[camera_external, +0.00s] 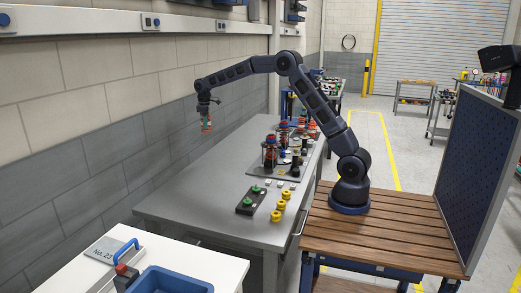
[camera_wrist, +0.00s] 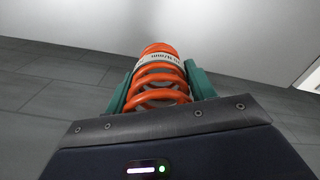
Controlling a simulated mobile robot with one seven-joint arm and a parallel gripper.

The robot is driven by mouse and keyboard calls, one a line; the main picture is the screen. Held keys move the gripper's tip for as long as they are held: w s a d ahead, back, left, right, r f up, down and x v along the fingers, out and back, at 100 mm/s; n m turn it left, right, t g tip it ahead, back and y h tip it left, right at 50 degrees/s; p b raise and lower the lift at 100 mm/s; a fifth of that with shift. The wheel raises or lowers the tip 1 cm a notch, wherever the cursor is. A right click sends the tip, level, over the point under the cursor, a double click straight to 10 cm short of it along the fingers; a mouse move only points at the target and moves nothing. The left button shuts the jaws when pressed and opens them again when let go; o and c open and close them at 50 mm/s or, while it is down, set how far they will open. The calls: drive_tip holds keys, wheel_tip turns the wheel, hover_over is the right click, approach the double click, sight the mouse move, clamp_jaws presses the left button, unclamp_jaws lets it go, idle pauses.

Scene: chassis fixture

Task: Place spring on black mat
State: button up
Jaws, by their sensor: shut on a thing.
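An orange coil spring (camera_wrist: 162,76) with a pale printed band is held between the teal fingers of my gripper (camera_wrist: 160,84) in the wrist view. In the external view my gripper (camera_external: 206,121) hangs pointing down with the small orange spring, high up in front of the grey block wall. It is apart from the table. A flat black piece (camera_external: 244,209) with two green-topped parts lies on the grey table. A darker flat mat or plate (camera_external: 283,175) under a group of orange and black parts lies farther back. I cannot tell which is the black mat.
Several yellow parts (camera_external: 281,205) and small white blocks stand near the front edge of the grey table (camera_external: 195,205). Its left part is bare. A white table with a blue bin (camera_external: 170,281) is at the front left. A dark panel (camera_external: 481,170) stands at the right.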

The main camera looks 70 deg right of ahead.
drive_tip(key=s+d+m, duration=0.2)
drive_tip(key=d, duration=0.8)
drive_tip(key=s+d+m, duration=0.2)
drive_tip(key=s+d, duration=0.1)
drive_tip(key=d, duration=0.7)
drive_tip(key=m, duration=1)
hover_over(298, 136)
wheel_tip(298, 136, down, 19)
drive_tip(key=shift+w+r, duration=0.15)
drive_tip(key=o, duration=1.3)
